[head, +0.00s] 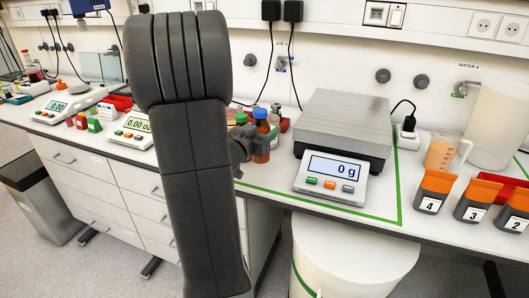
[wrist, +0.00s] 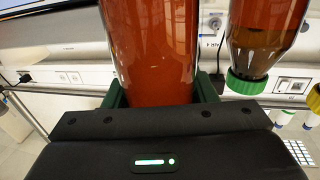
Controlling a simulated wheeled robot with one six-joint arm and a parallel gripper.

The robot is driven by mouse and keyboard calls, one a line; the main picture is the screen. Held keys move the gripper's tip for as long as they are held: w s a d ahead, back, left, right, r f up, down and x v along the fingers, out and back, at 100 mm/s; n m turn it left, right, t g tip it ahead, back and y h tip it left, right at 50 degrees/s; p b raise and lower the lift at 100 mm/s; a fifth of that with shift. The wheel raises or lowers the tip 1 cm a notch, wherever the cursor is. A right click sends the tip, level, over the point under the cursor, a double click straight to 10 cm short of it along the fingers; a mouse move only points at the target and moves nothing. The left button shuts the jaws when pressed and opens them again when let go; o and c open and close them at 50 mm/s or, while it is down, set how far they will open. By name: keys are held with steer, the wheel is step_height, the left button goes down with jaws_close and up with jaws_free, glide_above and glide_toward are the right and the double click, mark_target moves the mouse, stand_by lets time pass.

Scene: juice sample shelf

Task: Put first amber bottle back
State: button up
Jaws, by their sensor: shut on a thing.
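My gripper (head: 258,150) is shut on an amber bottle with a blue cap (head: 261,114), at the back of the bench beside the scale. In the wrist view the bottle's reddish-brown body (wrist: 150,50) stands between the two dark green fingers, and its cap is hidden. A second amber bottle with a green cap (head: 241,118) stands just left of it. It also shows in the wrist view (wrist: 262,35), cap down in that picture, apart from the held bottle. My arm hides part of this area in the head view. Whether the held bottle touches a surface cannot be told.
A scale reading 0 g (head: 333,179) stands right of my gripper, inside a green line. Further right are a beaker (head: 441,152) and numbered orange-topped containers (head: 434,191). Small displays (head: 132,130) stand left. A white drum (head: 350,258) stands below the bench edge.

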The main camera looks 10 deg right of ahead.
steer(key=shift+f, duration=2.4)
steer(key=shift+f+b, duration=0.15)
steer(key=shift+b, duration=0.2)
steer(key=o, duration=1.2)
steer(key=shift+o, duration=0.2)
steer(key=shift+s, duration=0.1)
steer(key=v, duration=1.2)
steer(key=shift+b, duration=0.3)
